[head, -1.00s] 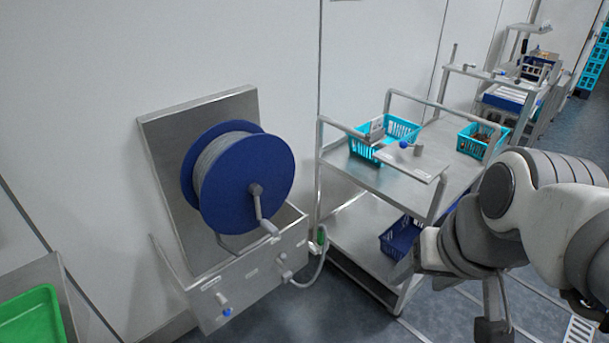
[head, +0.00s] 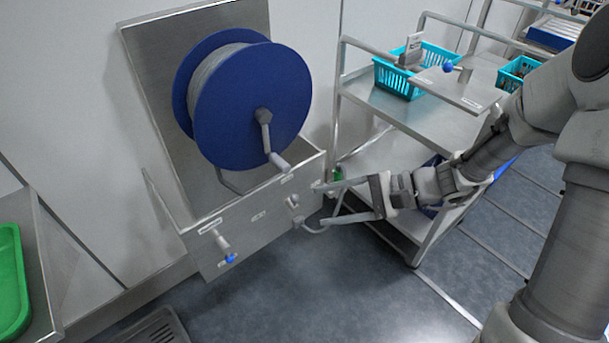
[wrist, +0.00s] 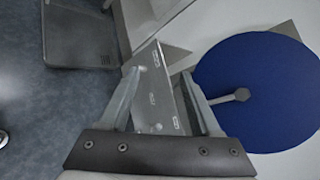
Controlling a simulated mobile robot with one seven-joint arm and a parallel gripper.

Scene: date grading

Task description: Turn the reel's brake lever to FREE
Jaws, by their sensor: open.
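The reel (head: 252,110) is a blue disc wound with grey line, with a grey crank, on a steel wall bracket. Its steel front panel (head: 262,232) carries a lever with a blue knob (head: 229,257) at lower left and a small grey fitting (head: 294,201) at right. The labels are too small to read, so I cannot tell which is the brake lever or how it is set. My gripper (head: 321,204) is open and empty, just right of the panel. In the wrist view, the panel (wrist: 160,98) lies beyond and between the spread fingers (wrist: 161,74).
A steel trolley (head: 420,105) with turquoise baskets (head: 398,80) stands right of the reel, behind my arm. A green connector (head: 337,174) hangs between panel and trolley. A green tray (head: 12,280) is at far left. A grey floor grate (head: 160,328) lies below; the floor before the panel is clear.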

